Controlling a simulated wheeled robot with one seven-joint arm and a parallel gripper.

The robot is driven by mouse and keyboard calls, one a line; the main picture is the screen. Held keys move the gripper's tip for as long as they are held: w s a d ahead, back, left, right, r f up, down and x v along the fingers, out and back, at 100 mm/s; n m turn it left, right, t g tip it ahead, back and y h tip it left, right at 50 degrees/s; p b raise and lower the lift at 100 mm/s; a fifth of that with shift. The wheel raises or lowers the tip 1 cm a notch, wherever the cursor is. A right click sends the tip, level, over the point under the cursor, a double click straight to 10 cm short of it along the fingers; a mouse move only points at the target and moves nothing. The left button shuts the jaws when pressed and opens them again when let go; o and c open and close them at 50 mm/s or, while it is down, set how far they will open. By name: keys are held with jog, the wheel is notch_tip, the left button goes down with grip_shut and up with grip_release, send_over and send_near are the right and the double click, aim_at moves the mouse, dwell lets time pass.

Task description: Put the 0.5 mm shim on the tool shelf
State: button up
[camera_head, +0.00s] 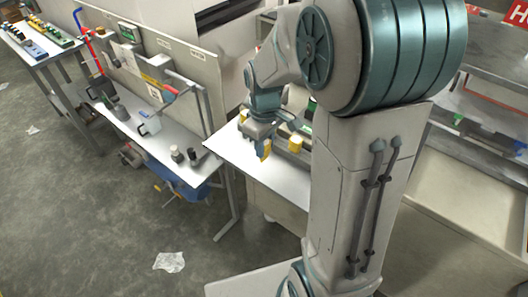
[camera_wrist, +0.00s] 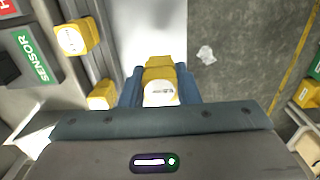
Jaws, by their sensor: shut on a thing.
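My gripper (camera_head: 262,146) is shut on a yellow block with a white round label (camera_wrist: 160,92). In the wrist view it sits between the two blue-grey fingers; the label's print is too small to read, so I cannot tell whether it is the 0.5 mm shim. In the head view the held yellow block (camera_head: 265,151) hangs above a white surface (camera_head: 232,150). Two similar yellow blocks (camera_wrist: 75,38) and (camera_wrist: 103,95) stand at the left in the wrist view; one yellow block (camera_head: 296,143) shows beside my gripper in the head view. I cannot tell which surface is the tool shelf.
A green SENSOR sign (camera_wrist: 36,57) and grey rails lie left in the wrist view. A white bench (camera_head: 165,150) with small items stands left of my gripper in the head view. Crumpled paper (camera_head: 169,262) lies on the open grey floor.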

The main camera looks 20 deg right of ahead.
aim_at(264, 159)
jog(key=shift+w+a+f, duration=0.1)
jog(key=shift+f, duration=1.95)
jog(key=shift+f, duration=0.25)
jog(key=o, duration=1)
jog(key=shift+r, duration=0.15)
